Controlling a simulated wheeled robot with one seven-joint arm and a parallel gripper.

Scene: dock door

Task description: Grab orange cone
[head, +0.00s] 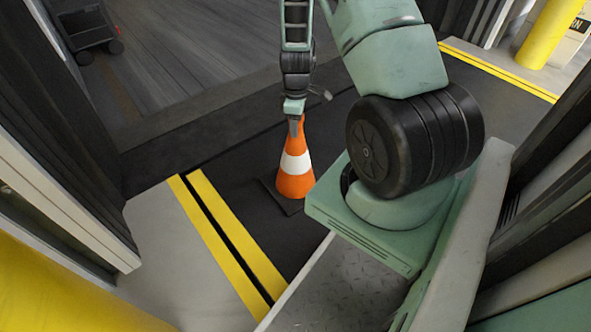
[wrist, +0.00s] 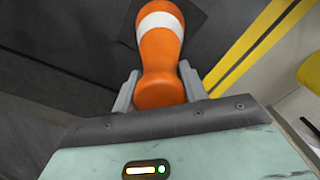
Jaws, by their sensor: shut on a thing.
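The orange cone (head: 295,178) with a white band stands upright on its dark square base on the dark dock plate in the head view. My gripper (head: 296,126) is at its top, pointing down, and is shut on the cone's tip. In the wrist view the cone (wrist: 160,58) runs up from between the two grey fingers of my gripper (wrist: 160,90), one on each side of its orange top.
Yellow stripes (head: 225,235) run along the floor left of the cone. A dark wheeled cart (head: 88,28) stands at the upper left. A yellow post (head: 551,34) stands at the upper right. Dark door-side pads flank both sides. The floor around the cone is clear.

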